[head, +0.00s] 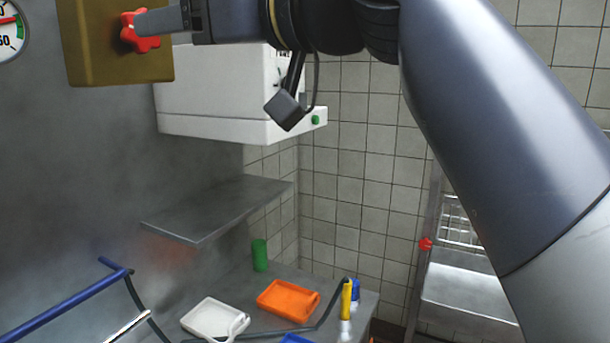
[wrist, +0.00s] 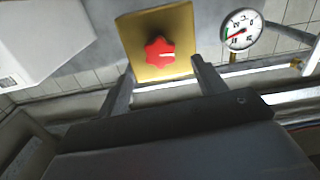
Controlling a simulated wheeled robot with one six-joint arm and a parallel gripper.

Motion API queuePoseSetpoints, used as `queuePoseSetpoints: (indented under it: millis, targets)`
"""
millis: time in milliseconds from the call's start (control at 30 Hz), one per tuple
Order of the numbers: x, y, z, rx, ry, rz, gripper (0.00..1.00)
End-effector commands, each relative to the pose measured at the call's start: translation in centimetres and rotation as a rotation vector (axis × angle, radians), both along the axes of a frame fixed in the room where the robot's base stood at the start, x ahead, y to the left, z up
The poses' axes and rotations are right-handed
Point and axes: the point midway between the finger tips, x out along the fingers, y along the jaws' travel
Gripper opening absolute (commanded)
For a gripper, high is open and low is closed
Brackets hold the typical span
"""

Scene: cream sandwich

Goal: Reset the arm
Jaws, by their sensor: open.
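My gripper (head: 150,22) is raised at the upper left of the head view, in front of a brass plate (head: 88,45) with a red star-shaped knob (head: 129,40). One finger overlaps the knob in that view. In the wrist view my gripper (wrist: 160,78) has its two fingers spread apart with nothing between them. There the red knob (wrist: 160,53) on the brass plate (wrist: 183,22) shows just beyond the fingertips, between them in the picture. I cannot tell whether a finger touches the knob.
A white wall box (head: 210,95) hangs right of the plate, above a metal shelf (head: 215,208). Below, a counter holds a white tray (head: 192,318), an orange tray (head: 262,298), a green cylinder (head: 260,255) and bottles. A round gauge (wrist: 241,29) is beside the plate. A rack (head: 460,300) stands right.

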Motion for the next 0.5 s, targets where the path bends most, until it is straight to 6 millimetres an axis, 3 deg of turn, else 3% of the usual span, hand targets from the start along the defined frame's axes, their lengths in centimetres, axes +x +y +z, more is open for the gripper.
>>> queuePoseSetpoints:
  millis: [300,500]
  targets:
    - [2.7,5.6,0.3,-0.002,0.003,0.005,0.66]
    - [2.8,5.5,-0.1,-0.075,-0.145,-0.001,0.66]
